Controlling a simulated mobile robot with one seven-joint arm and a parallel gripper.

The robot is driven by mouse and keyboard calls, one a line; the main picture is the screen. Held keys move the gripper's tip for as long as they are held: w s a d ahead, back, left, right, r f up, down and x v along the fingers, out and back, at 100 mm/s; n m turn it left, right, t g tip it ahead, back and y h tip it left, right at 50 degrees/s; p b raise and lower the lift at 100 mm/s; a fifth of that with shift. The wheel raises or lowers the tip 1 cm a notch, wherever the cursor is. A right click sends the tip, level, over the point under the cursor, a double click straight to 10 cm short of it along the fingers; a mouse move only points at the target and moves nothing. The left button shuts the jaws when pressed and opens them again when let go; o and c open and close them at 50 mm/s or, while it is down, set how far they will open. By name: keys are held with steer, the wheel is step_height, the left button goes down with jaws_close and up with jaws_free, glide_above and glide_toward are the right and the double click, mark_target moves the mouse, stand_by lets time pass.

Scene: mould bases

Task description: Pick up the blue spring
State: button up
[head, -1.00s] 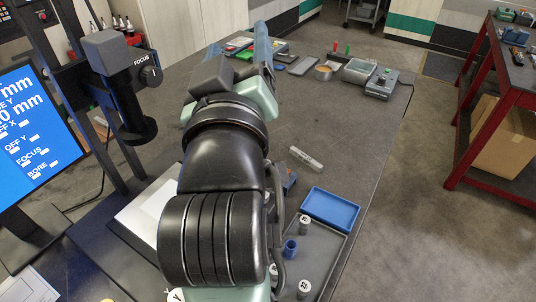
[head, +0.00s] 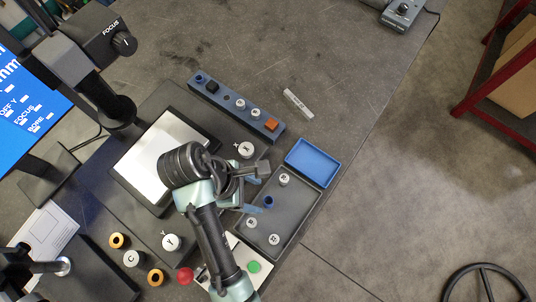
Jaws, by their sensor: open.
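The blue spring, a small dark blue upright cylinder (head: 268,202), stands in the grey tray (head: 300,215) on the bench. Its coils are too small to make out. My gripper (head: 254,195) is over the left side of this tray, just left of the blue cylinder. Its two bluish fingers are apart with nothing visible between them. I cannot tell how high the fingers are above the tray.
Several grey marked pieces (head: 284,180) share the tray. An empty blue tray (head: 313,162) adjoins its upper end. A blue rack (head: 225,104) with small parts, a white plate (head: 160,150), knobs (head: 171,242) and a red button (head: 185,276) lie nearby. The bench's upper middle is clear.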

mark_target(268, 201)
steer(key=x, duration=0.3)
steer(key=shift+d+f, duration=0.2)
steer(key=shift+f, duration=0.1)
steer(key=shift+a+p+x, duration=0.1)
steer(key=shift+p+x, duration=0.4)
steer(key=shift+x, duration=0.9)
steer(key=shift+a+p+x, duration=0.15)
steer(key=shift+p+x, duration=0.35)
steer(key=shift+x, duration=0.9)
steer(key=shift+f, duration=0.1)
jaws_close()
